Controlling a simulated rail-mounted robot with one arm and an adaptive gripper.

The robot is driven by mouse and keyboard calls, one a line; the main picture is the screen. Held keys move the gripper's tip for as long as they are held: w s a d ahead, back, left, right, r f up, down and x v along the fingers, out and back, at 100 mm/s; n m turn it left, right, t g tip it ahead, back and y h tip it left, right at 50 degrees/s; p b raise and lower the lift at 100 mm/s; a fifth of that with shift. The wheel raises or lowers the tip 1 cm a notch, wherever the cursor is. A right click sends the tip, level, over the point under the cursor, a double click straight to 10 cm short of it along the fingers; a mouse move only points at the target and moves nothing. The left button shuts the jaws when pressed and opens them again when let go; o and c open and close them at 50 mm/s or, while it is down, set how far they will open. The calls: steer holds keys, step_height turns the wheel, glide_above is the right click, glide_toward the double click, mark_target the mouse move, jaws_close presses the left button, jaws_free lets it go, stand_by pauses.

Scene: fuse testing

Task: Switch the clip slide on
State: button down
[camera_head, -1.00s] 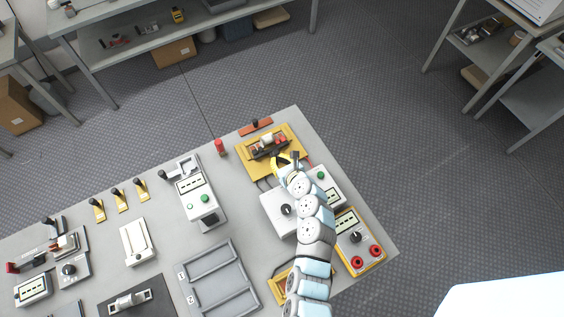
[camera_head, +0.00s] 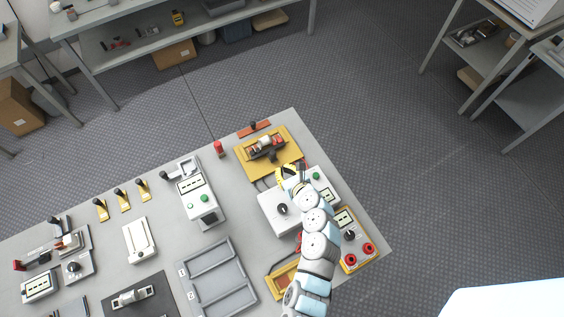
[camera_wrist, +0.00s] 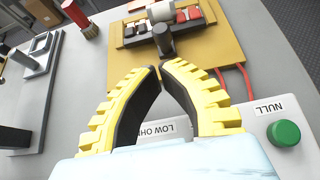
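The clip slide is most likely the yellow board (camera_head: 249,162) near the table's far edge, with a fuse clip unit (camera_head: 267,145) and a dark knobbed handle (camera_head: 272,156) on its near side. In the wrist view the yellow board (camera_wrist: 222,66) fills the upper middle and the dark handle (camera_wrist: 164,45) stands just beyond my fingertips, apart from them. My gripper (camera_wrist: 161,68) has yellow fingers with black pads; its tips nearly meet, with nothing held between them. In the head view my gripper (camera_head: 288,172) is just in front of the board, above the near device.
A grey device (camera_head: 272,214) with a black dial and green button (camera_wrist: 284,133) lies under my gripper. Red wires (camera_wrist: 243,82) run beside the board. A red cylinder (camera_head: 219,149) and a grey meter unit (camera_head: 195,196) stand to the left. An orange-red strip (camera_head: 253,128) lies beyond.

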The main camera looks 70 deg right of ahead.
steer(key=shift+p+v, duration=0.35)
steer(key=shift+v, duration=1.15)
steer(key=shift+w, duration=0.1)
